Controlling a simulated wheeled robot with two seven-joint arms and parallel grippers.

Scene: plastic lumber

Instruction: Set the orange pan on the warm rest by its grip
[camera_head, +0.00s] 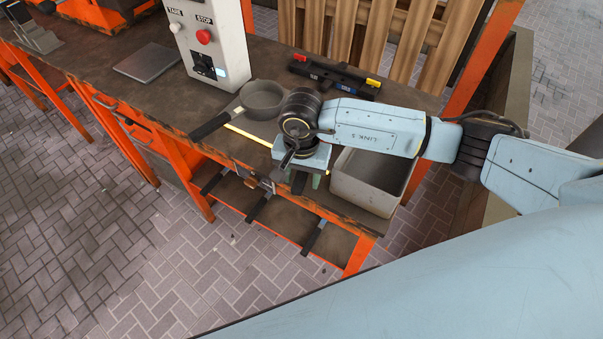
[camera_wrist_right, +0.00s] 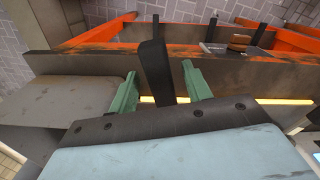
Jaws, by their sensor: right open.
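A round grey pan (camera_head: 262,98) with a long black handle (camera_head: 211,125) lies on the workbench left of my right gripper; I see no plainly orange pan. My right gripper (camera_head: 306,179) is over the bench's front edge, partly hidden by its own wrist. In the right wrist view its green fingers (camera_wrist_right: 159,76) are apart, with a black bar-like grip (camera_wrist_right: 153,70) between them; I cannot tell if they touch it. What that grip belongs to is hidden. A flat grey plate (camera_head: 147,62) lies further left; I cannot tell if it is the warm rest. My left gripper is out of view.
A grey open bin (camera_head: 365,185) stands right of the gripper; it also shows in the wrist view (camera_wrist_right: 60,105). A control box (camera_head: 210,42) with a red button stands behind the pan. A black bar tool (camera_head: 335,76) lies at the back. Bare bench lies around the plate.

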